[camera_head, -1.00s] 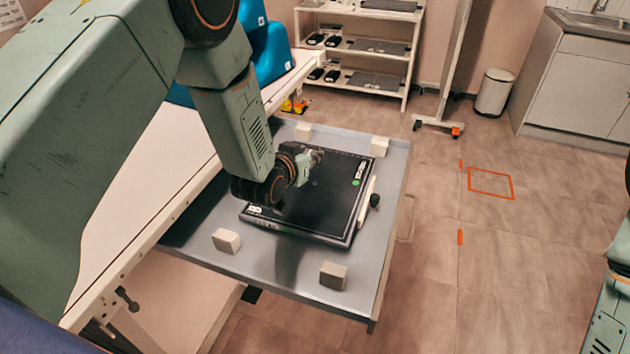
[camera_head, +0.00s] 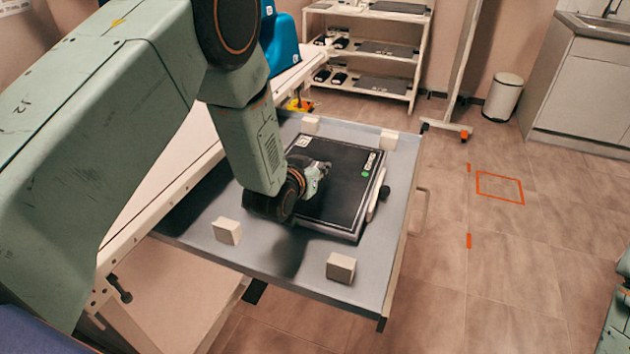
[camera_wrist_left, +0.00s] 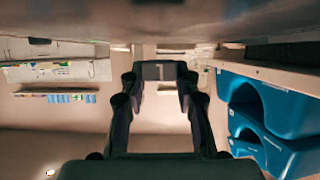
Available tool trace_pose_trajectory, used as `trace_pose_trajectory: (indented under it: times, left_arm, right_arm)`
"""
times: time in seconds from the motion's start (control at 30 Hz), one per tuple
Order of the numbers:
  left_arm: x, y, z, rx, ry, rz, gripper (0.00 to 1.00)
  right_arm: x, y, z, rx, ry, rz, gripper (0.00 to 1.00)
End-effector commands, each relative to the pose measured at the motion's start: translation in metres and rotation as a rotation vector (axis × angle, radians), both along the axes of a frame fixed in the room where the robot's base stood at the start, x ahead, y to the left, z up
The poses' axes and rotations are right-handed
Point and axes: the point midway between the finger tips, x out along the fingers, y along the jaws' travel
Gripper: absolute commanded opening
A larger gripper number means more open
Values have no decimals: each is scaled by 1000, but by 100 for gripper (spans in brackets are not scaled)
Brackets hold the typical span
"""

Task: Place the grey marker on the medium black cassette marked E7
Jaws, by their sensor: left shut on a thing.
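A flat black cassette (camera_head: 343,198) lies on the grey tray top (camera_head: 385,262). A green dot and white labels show on it; I cannot read E7. My left gripper (camera_head: 323,168) is low over the cassette's left part. In the left wrist view the left gripper (camera_wrist_left: 160,78) is closed on a small grey piece (camera_wrist_left: 160,70), which looks like the grey marker. In the head view the gripper mostly hides it, and I cannot tell whether it touches the cassette. My right gripper is outside the views; only part of the right arm shows at the lower right edge.
Pale blocks stand near the tray's corners, such as the front ones (camera_head: 226,231) and (camera_head: 340,267). A white table edge runs along the left. A shelf rack (camera_head: 365,60) stands behind.

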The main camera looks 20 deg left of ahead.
Motion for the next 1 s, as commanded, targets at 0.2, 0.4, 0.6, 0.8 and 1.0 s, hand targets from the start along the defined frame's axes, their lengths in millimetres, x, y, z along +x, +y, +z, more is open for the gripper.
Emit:
trace_pose_trajectory:
  times: [0.2,0.4,0.6,0.8,1.0]
  left_arm:
    - [0,0,-27,0,1,0,0]
    - [0,0,-26,0,0,0,0]
    - [0,0,-29,0,1,0,0]
    - [0,0,-29,0,1,0,44]
    - [-1,0,-30,0,2,0,54]
  right_arm:
    - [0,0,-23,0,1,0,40]
    - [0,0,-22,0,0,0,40]
    - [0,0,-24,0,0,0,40]
    - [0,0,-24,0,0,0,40]
    - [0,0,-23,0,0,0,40]
